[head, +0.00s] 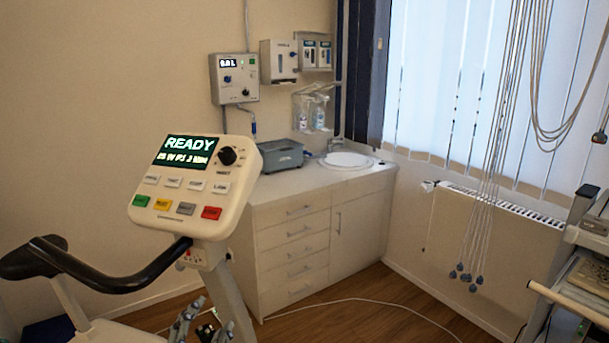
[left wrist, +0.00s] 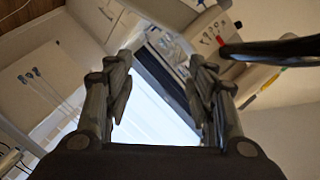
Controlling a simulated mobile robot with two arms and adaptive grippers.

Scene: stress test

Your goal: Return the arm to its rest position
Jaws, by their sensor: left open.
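My left gripper (head: 205,316) shows low in the head view, at the bottom edge, beside the post of the exercise bike's console. Most of its arm is out of the picture. In the left wrist view the two fingers of this gripper (left wrist: 164,82) stand wide apart with nothing between them. Behind the gap lie the bright window blind and a dark strip. My right gripper is in neither view.
The bike console (head: 193,182) and its black handlebar (head: 125,282) stand close to my left gripper. A white cabinet (head: 295,245) with a sink (head: 346,160) is behind. Several hanging leads (head: 487,170) and a trolley (head: 585,240) are on the right.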

